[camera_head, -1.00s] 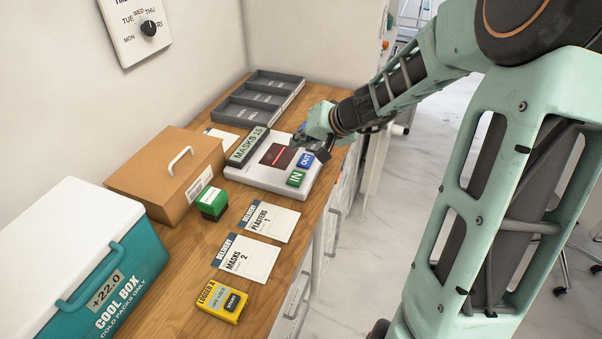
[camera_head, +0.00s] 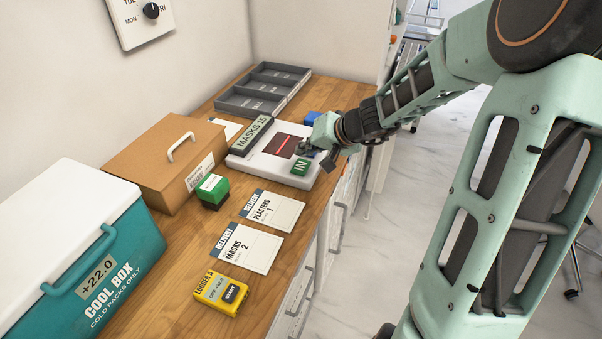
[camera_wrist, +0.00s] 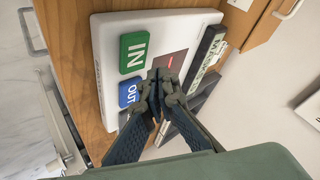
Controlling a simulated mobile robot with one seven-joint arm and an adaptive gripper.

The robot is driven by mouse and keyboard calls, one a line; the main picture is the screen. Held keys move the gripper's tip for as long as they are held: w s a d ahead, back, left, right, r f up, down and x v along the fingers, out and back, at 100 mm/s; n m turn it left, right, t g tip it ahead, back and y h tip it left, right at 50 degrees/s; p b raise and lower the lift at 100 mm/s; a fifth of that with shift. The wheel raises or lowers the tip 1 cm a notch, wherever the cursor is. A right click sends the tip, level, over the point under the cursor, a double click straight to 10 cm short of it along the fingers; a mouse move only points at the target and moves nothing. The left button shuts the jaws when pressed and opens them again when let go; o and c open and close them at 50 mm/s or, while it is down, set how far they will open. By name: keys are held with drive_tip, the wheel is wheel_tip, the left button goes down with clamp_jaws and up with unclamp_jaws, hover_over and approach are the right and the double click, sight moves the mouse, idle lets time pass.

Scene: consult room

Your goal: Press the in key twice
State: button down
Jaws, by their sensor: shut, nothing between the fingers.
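The green IN key (camera_head: 301,167) is on the front right corner of a white counter unit (camera_head: 262,173) lying on the wooden worktop. The unit's display (camera_head: 252,136) reads MASKS 15. My gripper (camera_head: 305,150) is shut and empty, just behind the IN key and over the unit. In the wrist view the IN key (camera_wrist: 135,52) and the blue OUT key (camera_wrist: 129,92) lie side by side. The shut fingertips (camera_wrist: 160,82) appear beside both keys, over the unit's face. I cannot tell whether they touch it. The OUT key is hidden in the head view.
Delivery cards (camera_head: 246,247) for masks and plasters, a yellow logger (camera_head: 221,293), a green block (camera_head: 213,190), a brown box (camera_head: 168,165) and a cool box (camera_head: 115,285) stand nearer. A grey divided tray (camera_head: 265,90) is at the back.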

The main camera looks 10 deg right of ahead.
sight(297, 162)
drive_tip(key=shift+f+b, duration=0.75)
drive_tip(key=shift+f, duration=0.25)
drive_tip(key=shift+f+b, duration=0.15)
drive_tip(key=shift+b, duration=0.2)
idle(0.5)
drive_tip(key=shift+f+b, duration=0.25)
drive_tip(key=shift+b, duration=0.25)
drive_tip(key=shift+f+b, duration=0.5)
drive_tip(key=shift+b, duration=0.3)
idle(0.8)
drive_tip(key=shift+r, duration=0.1)
drive_tip(key=shift+r+p, duration=0.5)
drive_tip(key=shift+r, duration=0.35)
drive_tip(key=shift+r+p, duration=1.5)
drive_tip(key=shift+r, duration=1.05)
